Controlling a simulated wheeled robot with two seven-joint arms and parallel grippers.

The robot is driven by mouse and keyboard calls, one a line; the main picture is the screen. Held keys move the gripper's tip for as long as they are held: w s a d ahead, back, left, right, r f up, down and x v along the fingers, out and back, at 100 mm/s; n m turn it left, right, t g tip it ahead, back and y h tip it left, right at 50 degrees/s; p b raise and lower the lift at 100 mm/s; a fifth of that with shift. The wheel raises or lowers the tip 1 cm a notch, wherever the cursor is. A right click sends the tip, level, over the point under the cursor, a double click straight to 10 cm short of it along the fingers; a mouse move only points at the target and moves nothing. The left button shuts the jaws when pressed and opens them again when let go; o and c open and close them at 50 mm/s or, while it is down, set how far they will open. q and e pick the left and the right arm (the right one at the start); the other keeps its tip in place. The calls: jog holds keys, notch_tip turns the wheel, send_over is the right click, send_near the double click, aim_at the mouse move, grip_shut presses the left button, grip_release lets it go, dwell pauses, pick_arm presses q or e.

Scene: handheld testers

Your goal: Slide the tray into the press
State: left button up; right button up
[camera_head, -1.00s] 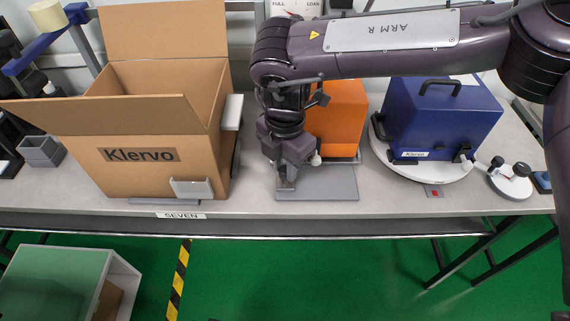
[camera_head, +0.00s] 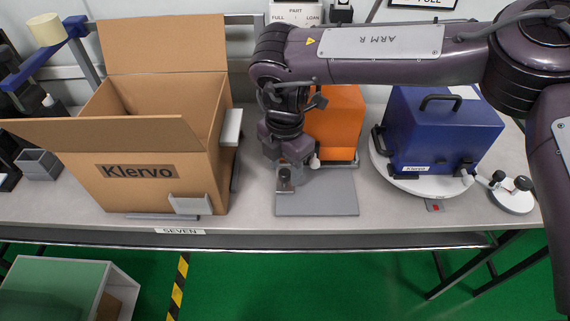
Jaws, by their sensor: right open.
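An orange boxy unit (camera_head: 336,126), which may be the press, stands at the middle of the bench, partly hidden behind my right arm. A flat grey plate (camera_head: 325,194) lies in front of it and reaches towards the bench's front edge. I cannot tell whether this plate is the tray or a base under it. My right gripper (camera_head: 285,186) points down at the plate's left side. It is open, with a small dark knob-like part between or just behind its fingers; contact is unclear. My left gripper is out of view.
An open cardboard box (camera_head: 140,172) marked Klervo stands close on the left. A blue case (camera_head: 444,132) sits on a round white base (camera_head: 420,186) at the right, near a small white disc (camera_head: 512,200).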

notch_tip(320, 180, up, 7)
jog(key=shift+f, duration=0.15)
jog(key=shift+r, duration=0.6)
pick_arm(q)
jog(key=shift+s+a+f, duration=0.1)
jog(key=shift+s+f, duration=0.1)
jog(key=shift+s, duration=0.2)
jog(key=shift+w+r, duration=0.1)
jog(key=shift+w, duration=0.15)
